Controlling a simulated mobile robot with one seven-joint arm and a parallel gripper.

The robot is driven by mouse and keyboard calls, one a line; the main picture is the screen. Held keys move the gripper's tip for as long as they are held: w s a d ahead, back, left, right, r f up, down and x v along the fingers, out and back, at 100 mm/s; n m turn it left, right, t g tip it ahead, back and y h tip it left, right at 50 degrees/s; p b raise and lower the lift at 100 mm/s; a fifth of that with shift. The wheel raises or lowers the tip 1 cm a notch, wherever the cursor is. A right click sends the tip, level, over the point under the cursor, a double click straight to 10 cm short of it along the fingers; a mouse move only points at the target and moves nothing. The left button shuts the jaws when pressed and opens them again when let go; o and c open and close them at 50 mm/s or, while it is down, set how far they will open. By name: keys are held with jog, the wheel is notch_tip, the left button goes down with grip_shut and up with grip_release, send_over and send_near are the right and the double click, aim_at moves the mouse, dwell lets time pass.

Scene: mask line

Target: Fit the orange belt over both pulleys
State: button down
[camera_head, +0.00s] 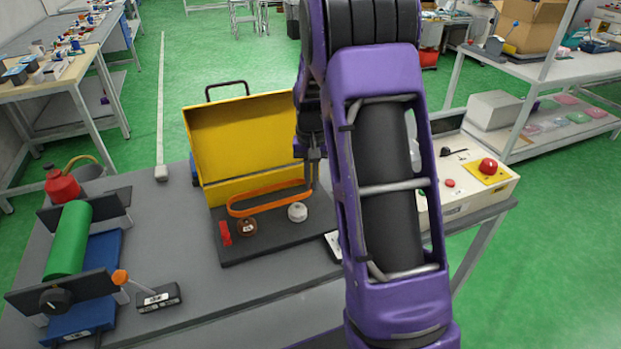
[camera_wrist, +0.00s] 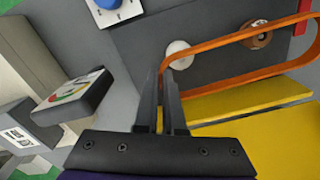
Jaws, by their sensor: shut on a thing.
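The orange belt (camera_head: 265,189) is a long loop in the air above the dark base plate (camera_head: 283,243). My gripper (camera_head: 313,180) is shut on its right end in the head view. In the wrist view the belt (camera_wrist: 245,79) stretches away from the fingertips (camera_wrist: 163,72) toward the right. The white pulley (camera_head: 297,212) and the brown pulley (camera_head: 246,227) stand on the plate. The white pulley (camera_wrist: 178,53) shows close by the fingertips in the wrist view, the brown pulley (camera_wrist: 258,38) farther off. The belt appears apart from both pulleys; its exact height is unclear.
A red piece (camera_head: 225,233) stands at the plate's left end. An open yellow case (camera_head: 245,140) is right behind the plate. A green roller (camera_head: 69,240) stands left, and a control box with a red button (camera_head: 487,166) right. Grey table lies free in front.

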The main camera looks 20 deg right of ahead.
jog(key=shift+f+b, duration=2.7)
jog(key=shift+f, duration=1.4)
jog(key=c, duration=0.9)
grip_release()
jog(key=shift+c, duration=0.2)
jog(key=shift+a+r, duration=0.1)
jog(key=shift+w+r, duration=0.2)
jog(key=shift+r, duration=0.2)
notch_tip(320, 180, up, 16)
jog(key=p, duration=0.2)
jog(key=shift+s+r, duration=0.25)
jog(key=shift+s, duration=0.05)
